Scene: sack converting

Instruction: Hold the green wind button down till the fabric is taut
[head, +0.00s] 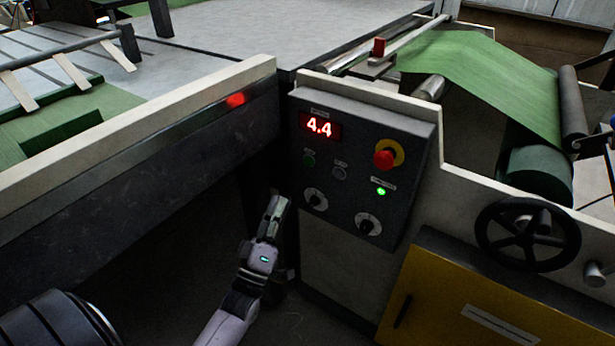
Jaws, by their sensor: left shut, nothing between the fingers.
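The dark control panel (345,195) has a red display reading 4.4. My left gripper (278,203) is shut and empty, pointing up beside the panel's lower left edge, below and left of the green button. It appears apart from the button. My right gripper is not in view.
A black handwheel (527,235) stands out at right above a yellow cabinet door (455,300). A pale rail (130,125) runs at left.

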